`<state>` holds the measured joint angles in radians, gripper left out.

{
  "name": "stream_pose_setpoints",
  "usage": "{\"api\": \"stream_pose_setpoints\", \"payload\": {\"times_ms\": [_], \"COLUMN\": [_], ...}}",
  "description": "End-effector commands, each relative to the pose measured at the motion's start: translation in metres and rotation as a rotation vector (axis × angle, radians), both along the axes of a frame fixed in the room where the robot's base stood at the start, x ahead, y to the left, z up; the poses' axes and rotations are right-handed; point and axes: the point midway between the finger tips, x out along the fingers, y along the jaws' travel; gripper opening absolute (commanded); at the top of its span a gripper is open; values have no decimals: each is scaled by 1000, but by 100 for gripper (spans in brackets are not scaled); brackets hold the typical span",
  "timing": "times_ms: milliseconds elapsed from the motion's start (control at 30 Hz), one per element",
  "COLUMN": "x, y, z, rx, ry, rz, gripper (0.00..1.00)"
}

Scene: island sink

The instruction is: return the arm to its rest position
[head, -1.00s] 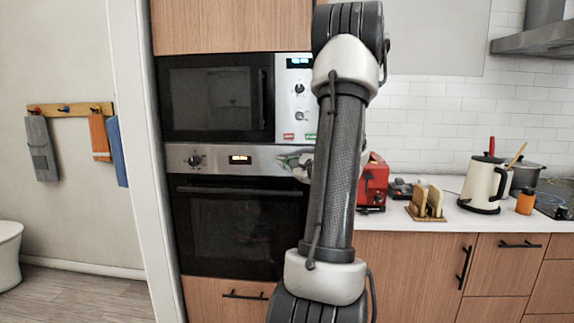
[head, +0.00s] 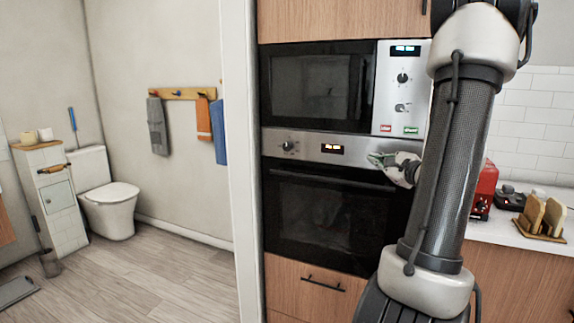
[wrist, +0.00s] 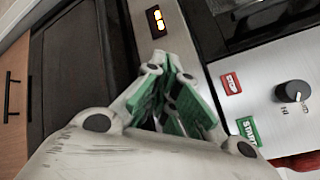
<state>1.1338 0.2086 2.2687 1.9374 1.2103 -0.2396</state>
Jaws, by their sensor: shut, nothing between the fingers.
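My gripper (head: 380,158) shows in the head view in front of the oven's control strip, just left of my arm link. In the wrist view my gripper (wrist: 170,100) has its green-padded fingers together, with nothing between them. My arm stands upright at the right of the head view, and its link hides part of the oven and counter. The gripper appears in front of the oven (head: 325,215) and below the microwave (head: 318,90). I cannot tell how far it is from their fronts.
A red appliance (head: 486,188) and a wooden rack with bread slices (head: 541,232) stand on the counter at right. A white door frame (head: 240,200) borders the oven column. Left of it, a toilet (head: 110,205) stands beyond open wooden floor (head: 165,275).

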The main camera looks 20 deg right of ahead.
Motion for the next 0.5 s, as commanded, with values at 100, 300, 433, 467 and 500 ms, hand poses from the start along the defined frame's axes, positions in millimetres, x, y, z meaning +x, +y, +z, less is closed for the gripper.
{"api": "stream_pose_setpoints", "payload": {"times_ms": [100,300,433,467,500], "x": [0,-20,-71,-85,-103], "y": [0,31,91,109,131], "z": [0,-40,-81,-87,-93], "rx": [3,21,-67,-111,-181], "ry": [0,149,386,444,523], "rz": [0,124,370,447,553], "gripper": [0,0,0,0,0]}}
